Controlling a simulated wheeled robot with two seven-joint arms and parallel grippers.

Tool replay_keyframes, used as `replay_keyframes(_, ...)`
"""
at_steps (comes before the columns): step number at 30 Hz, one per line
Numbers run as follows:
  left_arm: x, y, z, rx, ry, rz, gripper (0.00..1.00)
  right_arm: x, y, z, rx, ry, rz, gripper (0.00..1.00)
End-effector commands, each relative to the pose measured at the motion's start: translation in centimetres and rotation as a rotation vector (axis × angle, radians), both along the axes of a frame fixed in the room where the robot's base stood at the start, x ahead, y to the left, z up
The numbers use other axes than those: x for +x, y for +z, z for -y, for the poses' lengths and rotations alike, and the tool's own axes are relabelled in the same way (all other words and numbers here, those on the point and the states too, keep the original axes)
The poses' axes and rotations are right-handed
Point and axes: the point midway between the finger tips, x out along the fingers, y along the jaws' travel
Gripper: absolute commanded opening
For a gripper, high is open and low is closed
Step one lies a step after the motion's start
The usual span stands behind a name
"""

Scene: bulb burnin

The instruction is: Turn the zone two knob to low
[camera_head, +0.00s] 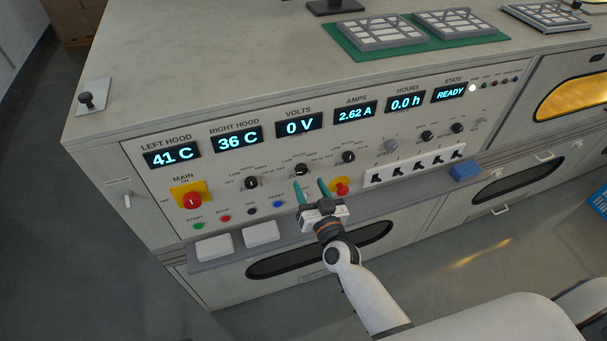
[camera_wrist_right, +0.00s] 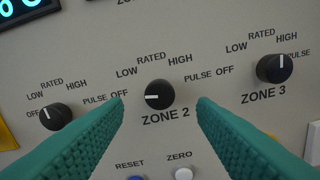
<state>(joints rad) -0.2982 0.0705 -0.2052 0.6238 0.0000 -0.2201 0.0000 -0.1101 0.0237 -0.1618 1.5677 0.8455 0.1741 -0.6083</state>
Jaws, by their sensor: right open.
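The zone two knob (camera_wrist_right: 159,95) is a round black dial with a white pointer line. In the right wrist view its pointer is turned left, towards the OFF mark, with LOW up and to the left of the knob. It also shows in the head view (camera_head: 301,170), the middle one of a row of three. My right gripper (camera_head: 310,186) is open, with its two green fingers facing the panel. In the wrist view the knob appears between the fingertips, with no visible contact. My left gripper is not in view.
The zone one knob (camera_wrist_right: 56,117) sits to the left and the zone three knob (camera_wrist_right: 274,68) to the right. A RESET button (camera_wrist_right: 136,178) and a ZERO button (camera_wrist_right: 183,174) are below. A shelf (camera_head: 222,260) sticks out under the panel.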

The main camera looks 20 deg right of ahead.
Motion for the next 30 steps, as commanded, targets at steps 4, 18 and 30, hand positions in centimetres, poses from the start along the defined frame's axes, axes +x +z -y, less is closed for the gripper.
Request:
replay_keyframes(4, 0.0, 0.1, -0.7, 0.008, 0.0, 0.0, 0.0, 2.6, 0.0, -0.1, 0.0, 0.001, 0.0, 0.52)
replay_keyframes(18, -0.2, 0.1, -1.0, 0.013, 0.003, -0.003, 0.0, 4.5, -0.1, -0.1, 0.0, 0.0, -0.002, 0.52)
replay_keyframes(30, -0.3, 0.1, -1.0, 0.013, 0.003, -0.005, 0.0, 4.5, -0.1, -0.1, 0.0, 0.0, -0.002, 0.07)
